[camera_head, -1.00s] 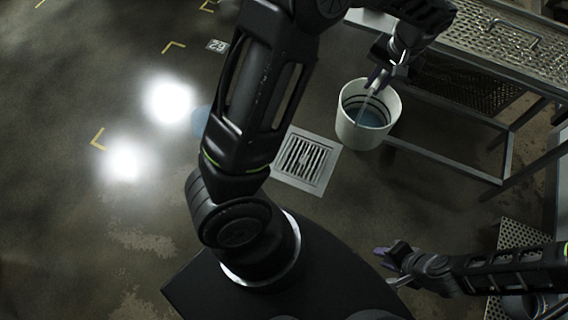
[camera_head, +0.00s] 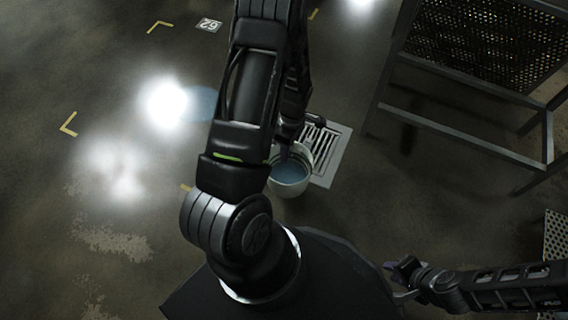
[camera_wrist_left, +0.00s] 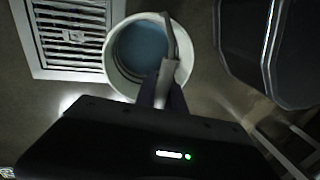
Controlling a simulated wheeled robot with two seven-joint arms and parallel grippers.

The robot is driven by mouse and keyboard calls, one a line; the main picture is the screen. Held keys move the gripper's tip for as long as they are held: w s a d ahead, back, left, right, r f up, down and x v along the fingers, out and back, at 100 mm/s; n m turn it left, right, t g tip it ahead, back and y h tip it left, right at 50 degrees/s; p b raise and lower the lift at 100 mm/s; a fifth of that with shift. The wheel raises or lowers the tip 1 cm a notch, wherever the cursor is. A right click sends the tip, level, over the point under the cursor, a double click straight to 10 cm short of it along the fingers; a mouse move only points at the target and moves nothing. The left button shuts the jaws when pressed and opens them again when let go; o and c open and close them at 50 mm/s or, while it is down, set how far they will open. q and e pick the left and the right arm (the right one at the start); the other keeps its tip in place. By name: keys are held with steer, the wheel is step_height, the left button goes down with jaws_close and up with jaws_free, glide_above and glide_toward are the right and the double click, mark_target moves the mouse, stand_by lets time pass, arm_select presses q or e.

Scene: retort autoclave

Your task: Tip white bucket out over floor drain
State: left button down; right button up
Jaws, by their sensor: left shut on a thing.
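The white bucket (camera_head: 291,192) holds blue liquid (camera_head: 290,174) and looks upright in the head view, at the lower left edge of the floor drain (camera_head: 335,160). It covers part of the drain plate. In the left wrist view the bucket (camera_wrist_left: 113,72) is right of the slotted drain (camera_wrist_left: 40,55), overlapping its edge. My left gripper (camera_wrist_left: 165,88) is shut on the bucket at its rim side, by a grey handle-like piece (camera_wrist_left: 171,45). In the head view the left gripper (camera_head: 286,146) is partly hidden by its arm. My right gripper (camera_head: 402,280) is away from the bucket; its opening is unclear.
A metal bench frame with a perforated shelf (camera_head: 480,45) stands at the upper right. Another perforated panel (camera_head: 556,240) is at the right edge. Yellow floor marks (camera_head: 69,124) and a number plate (camera_head: 208,25) lie left. The floor between drain and bench is clear.

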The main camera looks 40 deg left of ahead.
arm_select(q)
steer(key=shift+s+a+f+n, duration=0.15)
steer(key=shift+s+f+n, duration=0.2)
steer(key=shift+f, duration=0.25)
arm_select(e)
steer(key=shift+f, duration=0.35)
arm_select(q)
steer(key=shift+f, duration=0.15)
arm_select(e)
steer(key=shift+f, duration=0.15)
